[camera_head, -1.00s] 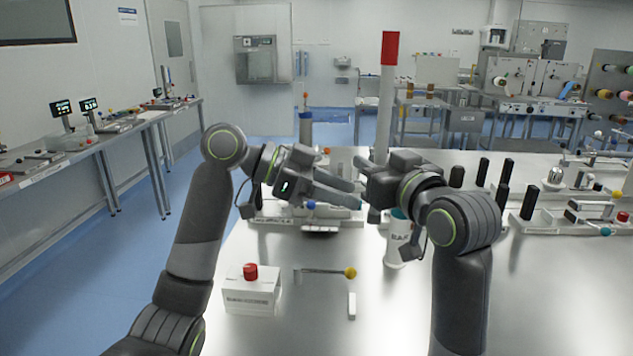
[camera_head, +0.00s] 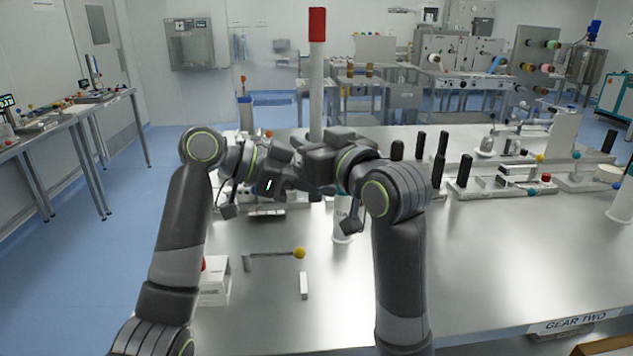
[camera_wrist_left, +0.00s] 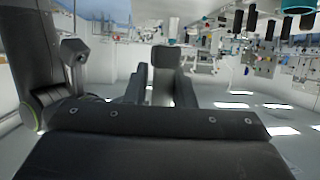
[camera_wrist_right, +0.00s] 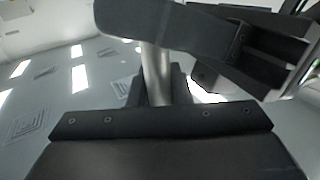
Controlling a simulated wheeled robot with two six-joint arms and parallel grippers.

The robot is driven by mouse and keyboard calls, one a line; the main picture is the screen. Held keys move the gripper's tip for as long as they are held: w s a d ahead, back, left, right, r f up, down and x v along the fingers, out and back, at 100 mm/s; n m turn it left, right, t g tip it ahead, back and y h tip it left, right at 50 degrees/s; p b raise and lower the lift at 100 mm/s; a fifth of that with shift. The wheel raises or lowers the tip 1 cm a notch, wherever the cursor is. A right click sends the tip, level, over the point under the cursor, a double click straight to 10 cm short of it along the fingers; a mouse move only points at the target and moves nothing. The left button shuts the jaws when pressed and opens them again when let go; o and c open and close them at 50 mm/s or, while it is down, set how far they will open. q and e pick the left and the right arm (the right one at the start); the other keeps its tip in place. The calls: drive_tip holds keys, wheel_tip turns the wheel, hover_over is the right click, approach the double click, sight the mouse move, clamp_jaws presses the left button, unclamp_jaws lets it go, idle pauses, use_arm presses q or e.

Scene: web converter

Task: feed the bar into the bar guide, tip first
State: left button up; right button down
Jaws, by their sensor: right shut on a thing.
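The bar (camera_head: 316,85) is a long pale grey rod with a red tip (camera_head: 317,24) at its top. It stands upright behind my arms in the head view; its lower part is hidden. My right gripper (camera_head: 313,157) is shut on the bar, which shows as a silver shaft between its fingers in the right wrist view (camera_wrist_right: 156,75). My left gripper (camera_wrist_left: 160,88) is open, its fingers apart close to my right gripper; they cross the top of the right wrist view. I cannot tell whether they touch the bar. I cannot clearly make out the bar guide.
A white labelled cylinder (camera_head: 342,225) stands below my right gripper. A crank with a yellow knob (camera_head: 299,253), a small white block (camera_head: 304,285) and a white box (camera_head: 215,285) lie in front. Black posts (camera_head: 439,160) stand to the right. The table's right front is clear.

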use_arm(q)
clamp_jaws()
use_arm(e)
drive_tip(key=c, duration=1.3)
unclamp_jaws()
drive_tip(key=shift+o, duration=0.2)
drive_tip(key=shift+s, duration=0.1)
